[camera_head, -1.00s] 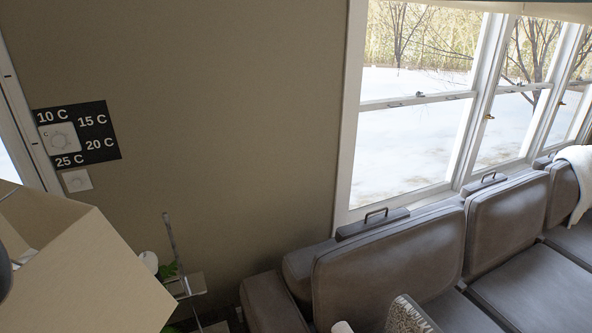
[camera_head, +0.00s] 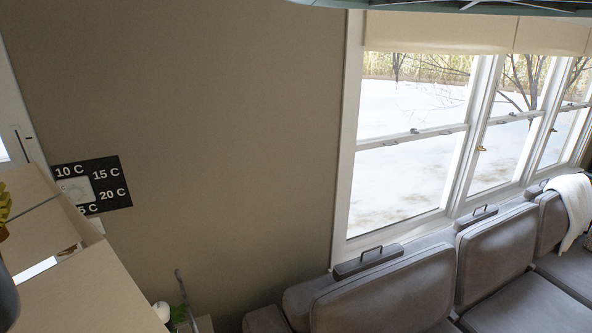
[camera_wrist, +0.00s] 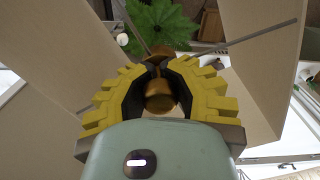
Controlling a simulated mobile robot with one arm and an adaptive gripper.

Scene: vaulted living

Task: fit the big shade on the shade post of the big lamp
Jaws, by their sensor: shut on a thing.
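The big shade (camera_head: 90,285) is a beige, flat-sided shade at the lower left of the head view. Its panels also spread around my gripper in the wrist view (camera_wrist: 255,75). My gripper (camera_wrist: 159,64), with yellow stepped fingers, is shut on the brass fitting (camera_wrist: 160,97) at the shade's middle. Thin metal spokes run out from that fitting to the panels. Only a bit of yellow finger shows at the left edge of the head view (camera_head: 4,205). I cannot make out the big lamp or its shade post in either view.
A green plant (camera_wrist: 160,25) shows past the shade. A thin grey upright (camera_head: 180,305) stands low by the wall. A grey sofa (camera_head: 385,295) lines the windows at right. A thermostat panel (camera_head: 92,186) is on the wall. A hanging fixture (camera_head: 450,5) crosses the top.

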